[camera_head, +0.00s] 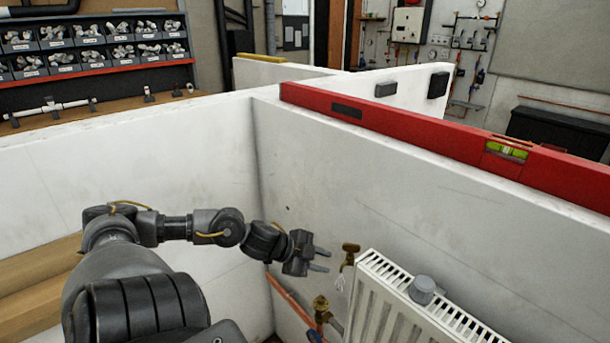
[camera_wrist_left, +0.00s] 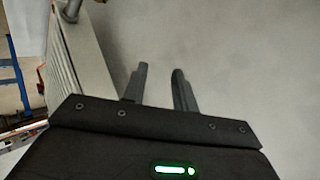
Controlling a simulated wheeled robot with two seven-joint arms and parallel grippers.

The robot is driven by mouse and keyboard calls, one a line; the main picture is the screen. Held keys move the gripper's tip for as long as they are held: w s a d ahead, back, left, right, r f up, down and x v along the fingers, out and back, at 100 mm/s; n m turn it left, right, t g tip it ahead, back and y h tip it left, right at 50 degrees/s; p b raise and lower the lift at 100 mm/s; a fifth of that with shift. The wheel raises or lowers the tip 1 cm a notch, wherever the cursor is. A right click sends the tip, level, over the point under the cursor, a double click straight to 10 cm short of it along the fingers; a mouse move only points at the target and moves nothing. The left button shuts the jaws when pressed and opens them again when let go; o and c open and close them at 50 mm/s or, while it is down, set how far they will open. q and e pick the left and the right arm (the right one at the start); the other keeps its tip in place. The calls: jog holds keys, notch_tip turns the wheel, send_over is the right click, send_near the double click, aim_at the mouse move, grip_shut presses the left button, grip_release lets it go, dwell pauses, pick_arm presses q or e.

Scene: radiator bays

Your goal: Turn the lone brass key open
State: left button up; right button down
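The brass key (camera_head: 349,254) sits at the upper left end of the white radiator (camera_head: 372,318), close to the white wall. Something pale hangs just below it. My left gripper (camera_head: 326,260) is open and empty, a short way left of the key, with its fingers pointing towards it and a gap between. In the left wrist view the two fingers (camera_wrist_left: 158,73) stand apart with only pale wall between them. The radiator shows there at the left (camera_wrist_left: 90,60), but I cannot make out the key. My right gripper is not in view.
A brass valve (camera_head: 321,308) and a copper pipe (camera_head: 291,302) are low on the wall, below my left gripper. A grey knob (camera_head: 422,289) stands on the radiator. A red spirit level (camera_head: 420,130) lies along the wall top. Wooden boards (camera_head: 35,290) are at the left.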

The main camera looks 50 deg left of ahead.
pick_arm(q)
jog(key=s+f+n+y, duration=0.1)
jog(key=f, duration=0.1)
jog(key=s+d+f+n, duration=0.1)
jog(key=f, duration=0.1)
jog(key=s+f+n+y, duration=0.1)
jog(key=f, duration=0.1)
jog(key=shift+s+d+f+y, duration=0.1)
jog(key=shift+d+f+y, duration=0.1)
jog(key=shift+f+y, duration=0.15)
jog(key=s+d+f+n+g+y, duration=0.1)
jog(key=s+f+n, duration=0.1)
jog(key=f, duration=0.3)
jog(key=s+d+f+n+y+b, duration=0.1)
jog(key=s+d+f+n, duration=0.1)
jog(key=f, duration=0.4)
jog(key=shift+s+f+g, duration=0.25)
jog(key=shift+s+g, duration=0.15)
jog(key=shift+s, duration=0.45)
jog(key=shift+n, duration=0.3)
